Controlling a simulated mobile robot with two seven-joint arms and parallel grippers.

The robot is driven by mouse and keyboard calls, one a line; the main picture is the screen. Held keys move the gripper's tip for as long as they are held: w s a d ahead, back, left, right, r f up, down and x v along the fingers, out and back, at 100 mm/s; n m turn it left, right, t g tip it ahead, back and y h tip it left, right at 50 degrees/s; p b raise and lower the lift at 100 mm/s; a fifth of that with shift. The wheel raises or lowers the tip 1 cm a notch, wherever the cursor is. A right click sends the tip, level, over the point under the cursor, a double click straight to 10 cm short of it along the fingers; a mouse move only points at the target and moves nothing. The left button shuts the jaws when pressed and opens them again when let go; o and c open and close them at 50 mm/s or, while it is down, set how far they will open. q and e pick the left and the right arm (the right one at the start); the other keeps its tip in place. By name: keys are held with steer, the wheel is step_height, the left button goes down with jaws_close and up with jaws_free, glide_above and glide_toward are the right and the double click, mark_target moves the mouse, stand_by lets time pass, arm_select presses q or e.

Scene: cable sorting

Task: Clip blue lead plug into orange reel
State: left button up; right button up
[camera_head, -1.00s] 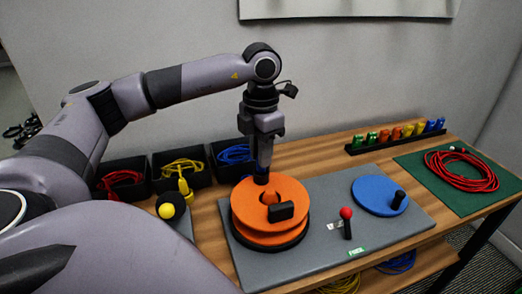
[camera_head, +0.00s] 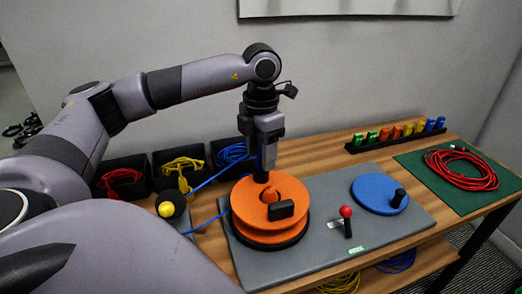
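The orange reel (camera_head: 240,207) stands on the left part of the grey board. It has a raised orange hub in the middle and a black block on its top. My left gripper (camera_head: 262,176) points straight down at the far side of the hub, its dark tip at the reel's top. A blue lead (camera_head: 208,181) runs from beside the gripper fingers down to the left. Another blue stretch (camera_head: 208,221) leaves the reel's left side. The plug cannot be made out at the fingertips, and the finger gap is hidden. My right gripper is out of view.
The grey board (camera_head: 310,245) also holds a blue disc (camera_head: 378,190) with a black knob and a red-knobbed lever (camera_head: 346,212). Black bins with red, yellow and blue cables stand behind left. A red coil (camera_head: 462,169) lies on a green mat (camera_head: 415,163). Coloured clips (camera_head: 397,132) stand at the back.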

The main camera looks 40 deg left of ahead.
arm_select(q)
steer(key=shift+r, duration=0.3)
step_height(320, 180, up, 5)
steer(key=shift+r, duration=0.8)
